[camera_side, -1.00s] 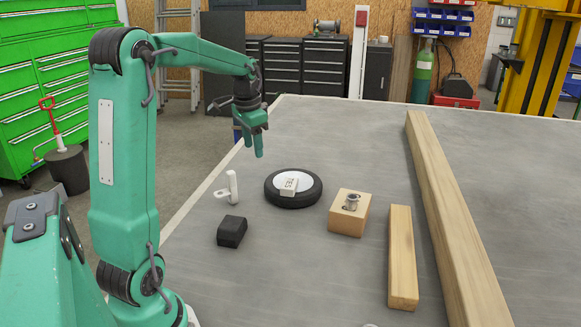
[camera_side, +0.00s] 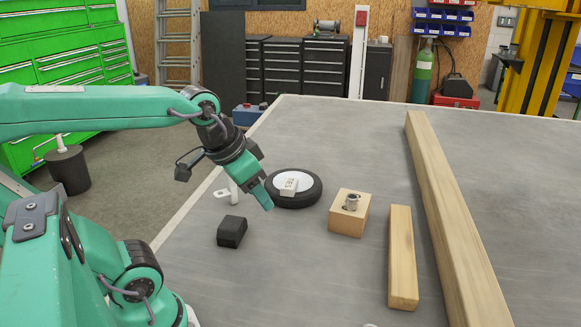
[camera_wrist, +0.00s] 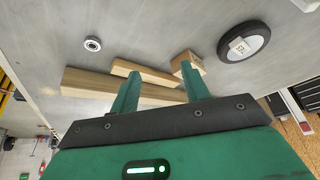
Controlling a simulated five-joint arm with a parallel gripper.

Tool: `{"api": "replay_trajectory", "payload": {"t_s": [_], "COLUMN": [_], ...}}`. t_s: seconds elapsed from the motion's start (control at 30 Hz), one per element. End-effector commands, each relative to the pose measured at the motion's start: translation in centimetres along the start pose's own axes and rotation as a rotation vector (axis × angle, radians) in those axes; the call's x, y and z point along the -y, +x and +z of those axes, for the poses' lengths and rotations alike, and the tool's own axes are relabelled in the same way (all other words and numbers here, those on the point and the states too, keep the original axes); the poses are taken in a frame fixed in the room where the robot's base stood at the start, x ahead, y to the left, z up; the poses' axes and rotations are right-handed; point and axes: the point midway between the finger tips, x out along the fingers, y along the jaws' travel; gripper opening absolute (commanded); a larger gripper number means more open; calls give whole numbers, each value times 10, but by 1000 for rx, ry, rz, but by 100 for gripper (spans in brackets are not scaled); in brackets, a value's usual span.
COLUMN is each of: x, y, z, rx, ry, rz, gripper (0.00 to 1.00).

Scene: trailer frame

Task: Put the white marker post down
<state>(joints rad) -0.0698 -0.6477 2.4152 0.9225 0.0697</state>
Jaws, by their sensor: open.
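The white marker post (camera_side: 234,190) stands upright on the grey table near its left edge, with a small foot at its left side. My gripper (camera_side: 268,205) is open and empty, tilted down to the right. In the side picture it overlaps the space between the post and the tyre, and its wrist hides the post's top. The gap between post and fingers cannot be judged. In the wrist view my two fingers (camera_wrist: 160,66) are spread with nothing between them. A white piece shows at that view's top right corner, too cut off to name surely.
A black tyre (camera_side: 302,203) carries a small pale labelled block (camera_side: 289,187). A black block (camera_side: 232,231) lies in front of the post. A wooden block with a metal fitting (camera_side: 348,215), a short plank (camera_side: 402,257) and a long beam (camera_side: 450,215) lie right. A metal ring (camera_wrist: 92,44) lies apart.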

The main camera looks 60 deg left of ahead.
Motion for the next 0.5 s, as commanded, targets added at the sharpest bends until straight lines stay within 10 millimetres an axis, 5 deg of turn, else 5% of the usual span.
{"api": "replay_trajectory", "payload": {"t_s": [0.2,0.5], "x": [-16,-18], "y": [0,0], "z": [20,23], "rx": [-38,-41], "ry": [-5,-8], "rz": [27,31], "gripper": [46,46]}}
